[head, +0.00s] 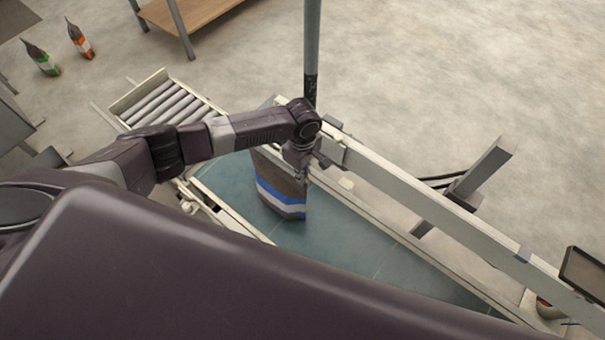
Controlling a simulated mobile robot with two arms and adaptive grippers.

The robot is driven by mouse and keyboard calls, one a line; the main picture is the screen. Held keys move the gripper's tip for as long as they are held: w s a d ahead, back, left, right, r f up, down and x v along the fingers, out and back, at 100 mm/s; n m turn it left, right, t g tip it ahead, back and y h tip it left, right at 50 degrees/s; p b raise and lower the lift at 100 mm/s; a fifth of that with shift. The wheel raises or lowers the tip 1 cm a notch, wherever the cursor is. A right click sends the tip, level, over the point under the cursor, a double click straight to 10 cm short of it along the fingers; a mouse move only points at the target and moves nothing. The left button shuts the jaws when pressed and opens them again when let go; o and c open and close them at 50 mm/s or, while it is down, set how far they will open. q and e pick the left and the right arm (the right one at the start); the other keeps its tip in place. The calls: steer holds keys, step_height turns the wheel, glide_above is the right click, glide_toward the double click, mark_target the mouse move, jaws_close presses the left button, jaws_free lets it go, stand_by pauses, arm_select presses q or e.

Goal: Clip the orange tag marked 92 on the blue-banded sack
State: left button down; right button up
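The blue-banded sack (283,196), brown with a blue and white band, stands on the teal conveyor belt (335,240) between the side rails. My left gripper (303,172) is at the sack's top right edge, pointing down. My arm covers the sack's top, and the fingers are too small and dark to tell whether they are open or shut, or whether they touch the sack. I cannot make out the orange tag marked 92. My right gripper is not in view.
A long pale rail (430,208) runs along the belt's right side, with a grey post (311,45) behind. A roller section (165,104) lies at the upper left. Green-banded (43,60) and orange-banded (80,41) sacks stand on the floor. A dark screen (585,272) is at right.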

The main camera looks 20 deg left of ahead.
arm_select(q)
steer(key=c, duration=2.1)
jaws_free()
steer(key=shift+s+a+f, duration=0.2)
steer(key=shift+s+f, duration=0.05)
steer(key=shift+f, duration=0.1)
steer(key=shift+w, duration=0.1)
steer(key=shift+r, duration=0.3)
step_height(320, 180, up, 12)
steer(key=shift+w+d+f, duration=0.1)
steer(key=shift+w+f, duration=0.05)
steer(key=shift+d, duration=0.1)
